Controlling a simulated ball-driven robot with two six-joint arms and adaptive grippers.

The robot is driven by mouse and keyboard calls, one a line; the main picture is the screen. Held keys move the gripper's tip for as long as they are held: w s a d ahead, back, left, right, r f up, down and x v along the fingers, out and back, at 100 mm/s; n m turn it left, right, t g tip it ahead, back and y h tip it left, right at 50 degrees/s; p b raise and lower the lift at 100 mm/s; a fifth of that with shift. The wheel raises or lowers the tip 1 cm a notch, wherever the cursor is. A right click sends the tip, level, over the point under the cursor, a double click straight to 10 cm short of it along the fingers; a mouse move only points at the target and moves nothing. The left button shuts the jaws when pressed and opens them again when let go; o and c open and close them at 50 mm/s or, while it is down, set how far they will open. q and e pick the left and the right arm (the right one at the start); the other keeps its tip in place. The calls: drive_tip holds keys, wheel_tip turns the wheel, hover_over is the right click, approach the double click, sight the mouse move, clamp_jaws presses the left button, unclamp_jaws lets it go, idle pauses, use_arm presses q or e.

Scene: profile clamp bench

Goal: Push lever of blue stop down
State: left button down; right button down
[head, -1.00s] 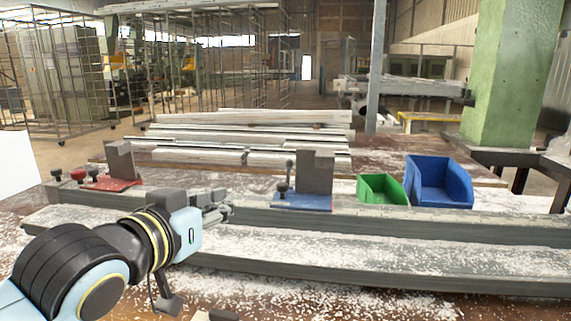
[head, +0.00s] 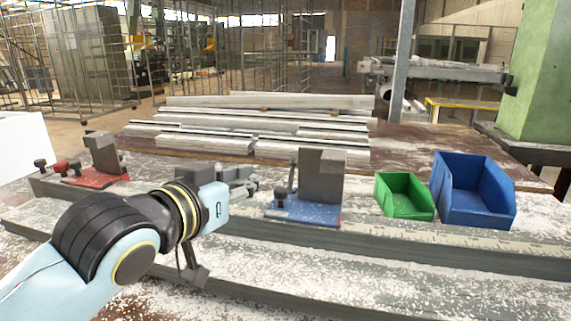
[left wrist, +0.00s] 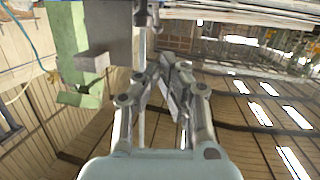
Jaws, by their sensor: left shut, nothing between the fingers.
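The blue stop (head: 300,210) sits on the grey rail right of centre in the head view, with a grey upright block (head: 322,176) on it. Its dark lever (head: 292,175) stands roughly upright at the block's left side, beside a short dark knob (head: 281,193). My left gripper (head: 254,182) is shut and empty, just left of the lever; whether it touches cannot be told. In the left wrist view the closed fingers (left wrist: 170,88) point towards the grey block (left wrist: 105,32), and a thin rod (left wrist: 142,45) shows close by. My right gripper is out of view.
A red stop (head: 95,178) with its own block and dark knobs sits on the rail at the left. A green bin (head: 405,200) and a blue bin (head: 480,200) stand right of the blue stop. Pale bars (head: 260,115) lie behind.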

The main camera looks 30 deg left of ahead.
sight(290, 162)
use_arm(q)
drive_tip(key=w+f, duration=0.1)
drive_tip(key=w, duration=0.8)
drive_tip(key=w+f, duration=0.1)
drive_tip(key=w, duration=0.4)
drive_tip(key=shift+a+f, duration=0.35)
drive_tip(key=shift+a, duration=0.05)
drive_tip(key=shift+s, duration=0.1)
drive_tip(key=shift+r+p, duration=0.15)
drive_tip(key=shift+p, duration=0.5)
drive_tip(key=shift+w+a+f+n+g+h+p, duration=0.2)
drive_tip(key=shift+w+f+g+p, duration=0.6)
drive_tip(key=shift+p, duration=1.55)
drive_tip(key=shift+w+a+f+n+g+h+p, duration=0.15)
drive_tip(key=shift+w+g+p, duration=0.4)
drive_tip(key=shift+g+p, duration=1.25)
drive_tip(key=shift+w+a+f+n+g+h+p, duration=0.15)
drive_tip(key=shift+w+f+g+p, duration=0.4)
drive_tip(key=shift+p, duration=2.35)
drive_tip(key=shift+w, duration=0.15)
